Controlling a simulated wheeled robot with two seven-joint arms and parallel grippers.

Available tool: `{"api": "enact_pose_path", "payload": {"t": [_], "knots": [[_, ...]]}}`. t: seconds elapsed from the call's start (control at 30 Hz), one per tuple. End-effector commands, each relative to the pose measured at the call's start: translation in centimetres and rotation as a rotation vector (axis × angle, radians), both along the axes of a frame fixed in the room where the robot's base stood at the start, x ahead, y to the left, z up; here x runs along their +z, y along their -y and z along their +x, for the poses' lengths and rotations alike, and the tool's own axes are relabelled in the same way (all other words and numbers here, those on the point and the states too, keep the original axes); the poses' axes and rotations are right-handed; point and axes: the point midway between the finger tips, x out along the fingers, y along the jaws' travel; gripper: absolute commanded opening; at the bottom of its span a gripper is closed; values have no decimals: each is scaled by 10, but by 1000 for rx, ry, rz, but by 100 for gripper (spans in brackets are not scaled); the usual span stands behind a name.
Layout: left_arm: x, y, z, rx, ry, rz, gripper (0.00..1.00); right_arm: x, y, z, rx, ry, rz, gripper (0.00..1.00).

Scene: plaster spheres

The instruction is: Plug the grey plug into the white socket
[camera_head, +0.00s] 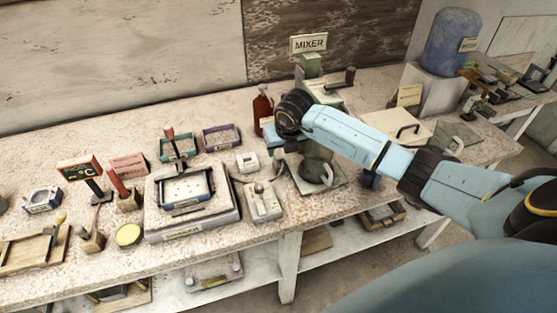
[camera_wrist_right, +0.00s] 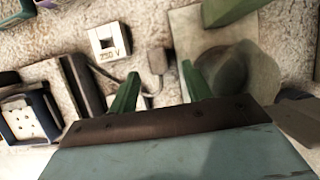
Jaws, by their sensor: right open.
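The white socket (camera_head: 248,161) lies on the bench behind a small pale device. My left gripper is not in view.
A mixer (camera_head: 323,94) with a dark bowl (camera_head: 317,171) stands right of the socket. A red bottle (camera_head: 262,108) stands behind. A pale device (camera_head: 263,203) and a large tray unit (camera_head: 190,222) are in front and left. Purple and teal trays sit left.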

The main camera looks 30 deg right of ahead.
Motion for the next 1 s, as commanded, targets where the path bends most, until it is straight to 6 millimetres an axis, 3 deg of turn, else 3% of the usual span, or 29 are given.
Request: {"api": "enact_pose_path", "payload": {"t": [0.3, 0.6, 0.9, 1.0], "knots": [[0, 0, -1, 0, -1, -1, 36, -36, -1, 15, 0, 0, 2, 49], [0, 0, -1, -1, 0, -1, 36, -38, 0, 16, 0, 0, 1, 48], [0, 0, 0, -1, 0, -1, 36, -38, 0, 16, 0, 0, 1, 8], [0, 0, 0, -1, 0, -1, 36, -38, 0, 16, 0, 0, 1, 1]]}}
